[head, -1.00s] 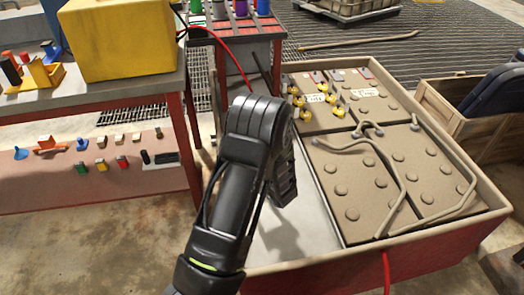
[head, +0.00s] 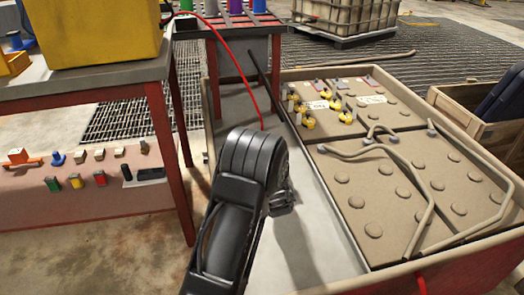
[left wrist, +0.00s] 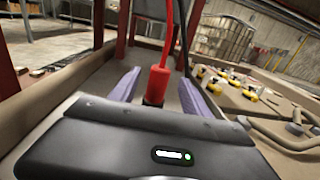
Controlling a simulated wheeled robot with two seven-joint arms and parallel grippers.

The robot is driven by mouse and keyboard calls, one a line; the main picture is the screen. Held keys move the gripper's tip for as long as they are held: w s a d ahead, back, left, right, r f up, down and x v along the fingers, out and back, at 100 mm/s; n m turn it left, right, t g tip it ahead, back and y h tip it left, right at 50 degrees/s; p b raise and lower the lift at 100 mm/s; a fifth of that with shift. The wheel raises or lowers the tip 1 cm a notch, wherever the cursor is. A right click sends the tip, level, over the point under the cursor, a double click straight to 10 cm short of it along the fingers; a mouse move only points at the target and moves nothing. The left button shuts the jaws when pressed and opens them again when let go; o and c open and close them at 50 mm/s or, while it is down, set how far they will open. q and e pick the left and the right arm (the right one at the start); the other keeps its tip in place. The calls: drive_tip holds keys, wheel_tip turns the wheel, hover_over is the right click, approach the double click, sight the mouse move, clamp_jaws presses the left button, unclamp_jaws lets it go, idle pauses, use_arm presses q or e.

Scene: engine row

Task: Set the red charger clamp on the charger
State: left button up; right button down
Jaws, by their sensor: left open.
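A yellow box (head: 95,32), which looks like the charger, stands on the bench at upper left. A red cable (head: 240,68) runs from beside it down behind my left arm. In the left wrist view, the red clamp (left wrist: 158,82) shows as a red handle with a dark lower end, its cable rising from the top. My left gripper (left wrist: 160,92) is open, with one purple finger on each side of the clamp. Gaps show between fingers and handle. In the head view my arm hides the clamp and most of the gripper. My right gripper is not in view.
A large tray with tan battery blocks (head: 385,205) and grey cables lies right of my arm, its raised rim (head: 490,165) around it. Yellow-capped terminals (head: 308,123) stand at its back. The pale strip (head: 310,235) beside the blocks is clear. A wooden crate (head: 470,105) stands at right.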

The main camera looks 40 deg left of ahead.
use_arm(q)
drive_tip(key=shift+b+x, duration=0.3)
drive_tip(key=shift+x, duration=0.6)
drive_tip(key=shift+w+a, duration=0.2)
drive_tip(key=shift+a, duration=0.05)
drive_tip(key=shift+w+a+f, duration=0.1)
drive_tip(key=shift+w+a+b, duration=0.2)
drive_tip(key=shift+a+b, duration=0.05)
drive_tip(key=shift+b, duration=0.15)
drive_tip(key=b+x, duration=0.1)
drive_tip(key=x, duration=0.2)
drive_tip(key=shift+w+a+b, duration=0.15)
drive_tip(key=shift+w+b, duration=0.05)
drive_tip(key=shift+b, duration=0.15)
drive_tip(key=shift+w+a, duration=0.3)
drive_tip(key=shift+c, duration=0.4)
clamp_jaws()
